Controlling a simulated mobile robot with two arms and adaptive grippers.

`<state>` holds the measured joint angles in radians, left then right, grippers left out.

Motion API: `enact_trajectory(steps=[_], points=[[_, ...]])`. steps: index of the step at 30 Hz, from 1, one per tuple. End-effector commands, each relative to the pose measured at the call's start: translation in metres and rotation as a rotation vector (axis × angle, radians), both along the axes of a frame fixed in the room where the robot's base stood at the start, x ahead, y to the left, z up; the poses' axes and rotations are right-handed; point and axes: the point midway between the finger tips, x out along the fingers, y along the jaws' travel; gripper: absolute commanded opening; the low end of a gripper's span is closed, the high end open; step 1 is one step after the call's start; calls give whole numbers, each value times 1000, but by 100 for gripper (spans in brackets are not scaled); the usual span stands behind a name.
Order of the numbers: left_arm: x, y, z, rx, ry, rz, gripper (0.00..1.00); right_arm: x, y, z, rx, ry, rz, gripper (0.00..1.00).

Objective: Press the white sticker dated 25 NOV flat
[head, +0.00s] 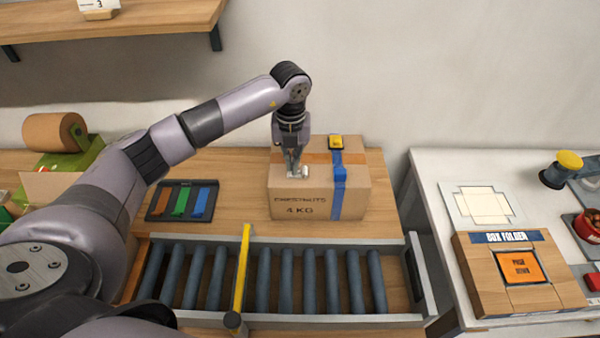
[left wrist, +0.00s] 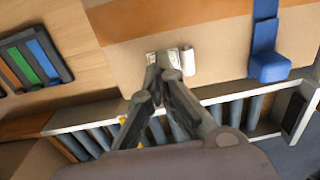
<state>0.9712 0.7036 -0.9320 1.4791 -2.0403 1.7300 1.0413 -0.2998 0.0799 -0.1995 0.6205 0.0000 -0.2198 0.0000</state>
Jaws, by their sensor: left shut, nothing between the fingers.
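The white sticker (left wrist: 184,62) lies on top of the brown cardboard box (head: 300,205) marked CHESTNUTS 4 KG. Its right end is curled up in the left wrist view, and its date is too small to read. In the head view the sticker (head: 305,171) shows as a small white patch beside my fingertips. My left gripper (head: 293,174) is shut and empty, pointing down at the sticker. In the left wrist view its fingertips (left wrist: 163,68) cover part of the sticker; I cannot tell whether they touch it. My right gripper is not in view.
A roller conveyor (head: 330,280) with a yellow bar (head: 241,270) lies in front. A tray of coloured strips (head: 158,203) is left of the box. A box folder (head: 480,275) stands right.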

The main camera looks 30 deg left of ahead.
Motion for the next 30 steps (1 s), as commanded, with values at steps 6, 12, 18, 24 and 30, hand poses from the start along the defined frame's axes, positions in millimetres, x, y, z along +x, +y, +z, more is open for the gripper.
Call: enact_trajectory(steps=[6,12,18,24,30], points=[[0,0,-4,0,0,0,0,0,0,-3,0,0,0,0],[0,0,-7,0,0,0,0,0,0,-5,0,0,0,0],[0,0,-10,1,0,0,0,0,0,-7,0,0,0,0],[0,0,-13,1,0,0,0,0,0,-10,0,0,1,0],[0,0,-16,1,0,0,0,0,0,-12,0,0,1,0]])
